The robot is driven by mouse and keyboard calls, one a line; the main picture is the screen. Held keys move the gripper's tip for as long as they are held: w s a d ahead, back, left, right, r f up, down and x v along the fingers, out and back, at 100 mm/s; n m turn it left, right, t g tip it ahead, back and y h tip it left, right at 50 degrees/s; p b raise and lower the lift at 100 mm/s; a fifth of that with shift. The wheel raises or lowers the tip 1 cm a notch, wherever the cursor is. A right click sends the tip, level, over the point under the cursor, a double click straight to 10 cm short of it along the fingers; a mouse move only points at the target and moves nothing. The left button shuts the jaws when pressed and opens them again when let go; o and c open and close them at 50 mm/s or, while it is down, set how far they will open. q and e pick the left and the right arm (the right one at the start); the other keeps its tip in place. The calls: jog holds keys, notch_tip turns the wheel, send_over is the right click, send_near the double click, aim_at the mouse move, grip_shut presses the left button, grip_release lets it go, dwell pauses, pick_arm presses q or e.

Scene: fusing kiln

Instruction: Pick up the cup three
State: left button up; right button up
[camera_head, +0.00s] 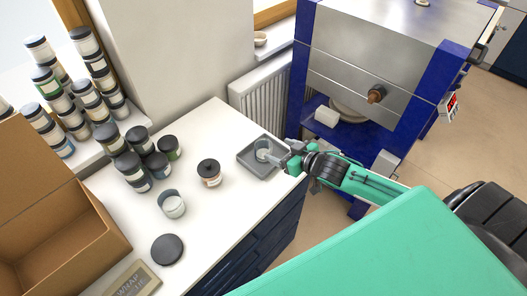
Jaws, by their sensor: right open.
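A small pale, translucent cup (262,146) stands in a square grey tray (246,164) on the white counter, close to the counter's right edge. No label shows on it, so I cannot read a number. My right gripper (273,156) reaches in from the right over the tray, with its open fingers at the right side of the cup. I cannot tell whether the fingers touch the cup, and they hide part of its right side. My left gripper is out of view.
An open pale jar (173,207), a black-lidded jar (209,175) and a dark round lid (167,249) stand left on the counter (215,216). Several lidded jars crowd the back left by a cardboard box (92,243). The blue and silver kiln (345,75) stands behind the tray.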

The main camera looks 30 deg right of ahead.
aim_at(258, 144)
jog(key=x, duration=0.5)
jog(key=shift+w+p, duration=0.2)
jog(key=shift+p, duration=0.1)
jog(key=shift+s+f+p+x, duration=0.1)
jog(key=shift+f+p+x, duration=0.15)
jog(key=shift+x, duration=0.7)
jog(key=shift+s+f+p+x, duration=0.1)
jog(key=shift+f+p+x, duration=0.1)
jog(key=shift+x, duration=0.75)
jog(key=shift+s+f+p+x, duration=0.1)
jog(key=shift+f+p+x, duration=0.15)
jog(key=shift+x, duration=0.7)
jog(key=shift+r, duration=0.1)
jog(key=c, duration=1.1)
